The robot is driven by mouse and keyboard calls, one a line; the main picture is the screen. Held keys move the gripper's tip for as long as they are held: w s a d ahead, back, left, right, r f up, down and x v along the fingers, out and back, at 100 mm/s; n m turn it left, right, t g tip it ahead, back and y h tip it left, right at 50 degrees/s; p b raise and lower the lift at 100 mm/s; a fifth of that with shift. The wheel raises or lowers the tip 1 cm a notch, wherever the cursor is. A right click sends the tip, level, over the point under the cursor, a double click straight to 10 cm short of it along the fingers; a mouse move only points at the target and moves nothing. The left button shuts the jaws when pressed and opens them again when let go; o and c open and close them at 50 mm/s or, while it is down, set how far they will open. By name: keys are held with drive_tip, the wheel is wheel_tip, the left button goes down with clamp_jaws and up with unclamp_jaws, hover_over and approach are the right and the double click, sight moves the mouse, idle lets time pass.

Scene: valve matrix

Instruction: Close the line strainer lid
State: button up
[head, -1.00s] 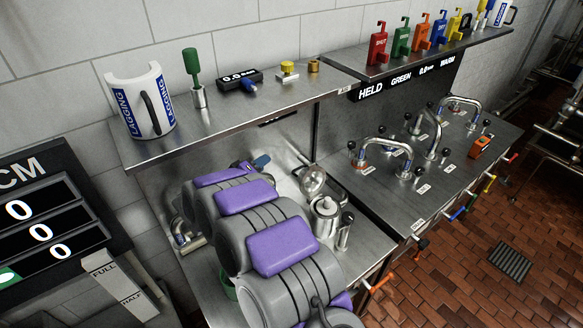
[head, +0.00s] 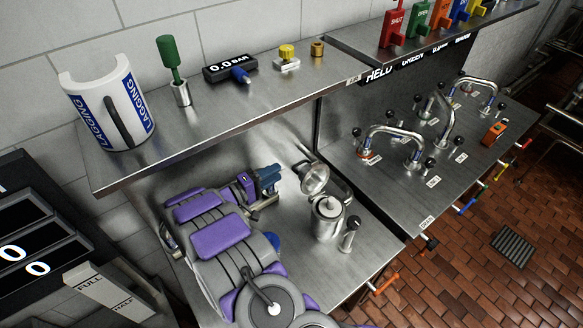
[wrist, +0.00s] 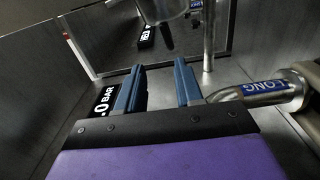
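A round metal lid-like piece (head: 313,179) is tilted up at the back of the small metal pot (head: 327,218) on the lower bench, in the head view. I take these for the strainer lid and body, but the hinge between them is not clear. The pot's top shows a pale round inner part with a knob. My gripper (head: 270,180) is left of the lid, apart from it. In the wrist view my gripper (wrist: 160,78) has its two blue fingers spread with nothing between them. A metal rounded piece (wrist: 162,8) shows at the top edge there; I cannot tell if it is the lid.
A slim metal cylinder (head: 349,234) stands right of the pot. A pipe with a blue label (wrist: 265,88) lies right of the fingers in the wrist view. The upper shelf (head: 215,122) overhangs the bench's back. Bent pipes (head: 393,135) stand on the right bench.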

drive_tip(key=x, duration=0.2)
drive_tip(key=f+x, duration=0.1)
drive_tip(key=x, duration=0.2)
drive_tip(key=f+x, duration=0.1)
drive_tip(key=x, duration=0.1)
drive_tip(key=shift+w+d, duration=0.15)
drive_tip(key=shift+d, duration=0.2)
drive_tip(key=shift+a, duration=0.1)
drive_tip(key=shift+a, duration=0.1)
drive_tip(key=shift+c, duration=0.5)
clamp_jaws()
